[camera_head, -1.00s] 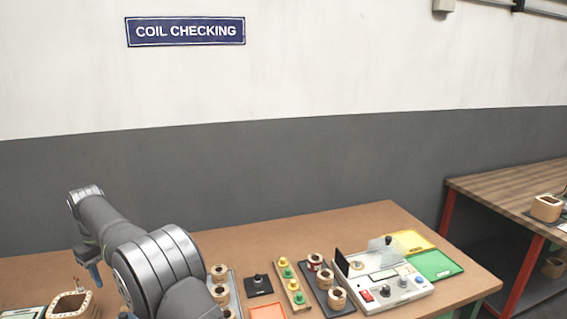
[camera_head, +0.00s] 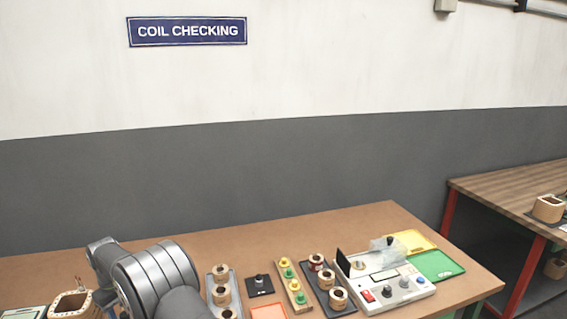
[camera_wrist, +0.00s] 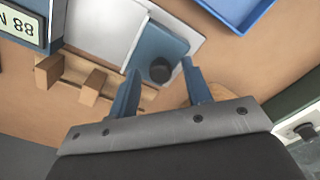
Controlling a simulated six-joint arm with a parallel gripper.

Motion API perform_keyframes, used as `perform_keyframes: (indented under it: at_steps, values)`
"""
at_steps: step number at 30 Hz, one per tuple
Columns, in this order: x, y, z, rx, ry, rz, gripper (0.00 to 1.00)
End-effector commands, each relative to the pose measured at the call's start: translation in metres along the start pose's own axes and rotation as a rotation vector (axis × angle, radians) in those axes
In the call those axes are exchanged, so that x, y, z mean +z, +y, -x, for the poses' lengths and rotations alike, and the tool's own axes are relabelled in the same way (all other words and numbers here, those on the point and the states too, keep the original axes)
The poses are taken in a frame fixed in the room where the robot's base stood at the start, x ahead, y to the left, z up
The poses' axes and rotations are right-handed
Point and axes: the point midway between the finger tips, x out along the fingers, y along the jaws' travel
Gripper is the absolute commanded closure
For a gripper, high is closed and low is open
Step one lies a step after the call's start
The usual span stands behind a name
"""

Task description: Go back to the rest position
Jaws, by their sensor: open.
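My gripper (camera_wrist: 160,95) is in the wrist view, its two blue fingers apart with nothing held between them. Beyond the fingertips is a blue block with a dark round knob (camera_wrist: 161,69), beside a white sheet or panel (camera_wrist: 112,25); I cannot tell how far below the fingers it is. In the head view my grey arm stands at the lower left, and the gripper itself is hidden there.
Coils on a dark tray (camera_head: 314,289), a tester box (camera_head: 386,287), a yellow tray (camera_head: 418,241) and a green tray (camera_head: 436,265) stand on the bench. A large coil (camera_head: 72,303) is at the lower left. The back of the bench is clear.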

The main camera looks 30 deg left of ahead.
Motion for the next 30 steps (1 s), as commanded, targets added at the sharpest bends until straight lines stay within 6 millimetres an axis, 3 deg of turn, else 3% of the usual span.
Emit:
perform_keyframes:
  at_steps: [13,30]
  values:
    - [0.065,0.066,0.002,0.002,0.001,-0.006,0.55]
    - [0.061,0.062,0.120,0.002,0.003,-0.001,0.55]
